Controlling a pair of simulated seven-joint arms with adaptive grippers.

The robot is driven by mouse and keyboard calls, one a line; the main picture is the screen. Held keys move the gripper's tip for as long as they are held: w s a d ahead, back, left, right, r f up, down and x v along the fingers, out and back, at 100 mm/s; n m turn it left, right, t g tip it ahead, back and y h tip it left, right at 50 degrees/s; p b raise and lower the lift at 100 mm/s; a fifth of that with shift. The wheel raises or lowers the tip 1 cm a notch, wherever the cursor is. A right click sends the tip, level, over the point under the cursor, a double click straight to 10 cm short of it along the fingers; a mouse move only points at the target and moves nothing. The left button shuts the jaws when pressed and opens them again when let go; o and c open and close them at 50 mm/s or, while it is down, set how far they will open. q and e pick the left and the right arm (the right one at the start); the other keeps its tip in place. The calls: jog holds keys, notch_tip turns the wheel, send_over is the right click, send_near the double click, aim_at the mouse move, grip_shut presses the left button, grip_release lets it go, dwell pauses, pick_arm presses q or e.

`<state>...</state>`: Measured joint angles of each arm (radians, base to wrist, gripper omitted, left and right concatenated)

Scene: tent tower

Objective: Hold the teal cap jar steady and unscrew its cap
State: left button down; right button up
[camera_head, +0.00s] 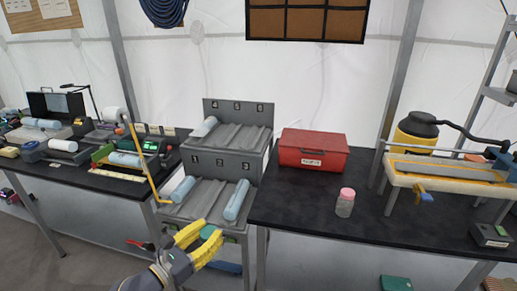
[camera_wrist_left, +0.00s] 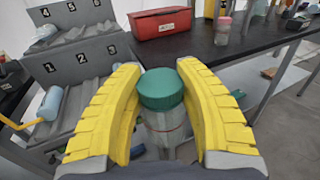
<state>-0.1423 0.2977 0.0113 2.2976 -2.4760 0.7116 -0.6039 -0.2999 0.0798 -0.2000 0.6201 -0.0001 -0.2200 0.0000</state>
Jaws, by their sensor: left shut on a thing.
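The teal cap jar is a clear jar (camera_wrist_left: 165,128) with a teal cap (camera_wrist_left: 161,88). My left gripper (camera_wrist_left: 163,105), with yellow fingers, is shut on the jar, one finger at each side, with the cap up. In the head view the left gripper (camera_head: 205,243) is low in the picture, in front of the numbered rack, and the teal cap shows between its fingers (camera_head: 208,232). The jar's body is mostly hidden there. My right gripper is in neither view.
A pink-capped jar (camera_head: 345,203) and a red box (camera_head: 313,149) stand on the dark right table (camera_head: 400,228). The numbered grey rack (camera_head: 222,165) holds blue cylinders. A yellow-and-black canister (camera_head: 415,135) stands behind a white-topped stand (camera_head: 445,172). The table's front middle is clear.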

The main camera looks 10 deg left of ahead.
pick_arm(q)
jog(key=w+d+f+m+g+h, duration=0.1)
jog(key=d+m+g+h, duration=0.35)
jog(key=d, duration=0.25)
jog(key=w+d+f+m+g+h, duration=0.25)
jog(key=d+g, duration=0.25)
jog(key=d, duration=0.3)
jog(key=w+d+r+n+t+y, duration=0.15)
jog(key=w+d+r, duration=0.25)
jog(key=w+r, duration=0.75)
jog(key=w+d+r+n+t+y, duration=0.1)
jog(key=w+d+r+t, duration=0.2)
jog(key=w+r, duration=0.85)
jog(key=shift+n+t+y, duration=0.35)
jog(key=shift+n+t, duration=0.3)
jog(key=shift+t, duration=0.05)
jog(key=f, duration=0.7)
jog(key=w+a+f, duration=0.1)
jog(key=f, duration=0.6)
jog(key=w+f, duration=0.1)
jog(key=f, duration=0.7)
jog(key=shift+w+a, duration=0.1)
jog(key=shift+a, duration=0.2)
jog(key=shift+f, duration=0.1)
jog(key=c, duration=0.9)
grip_release()
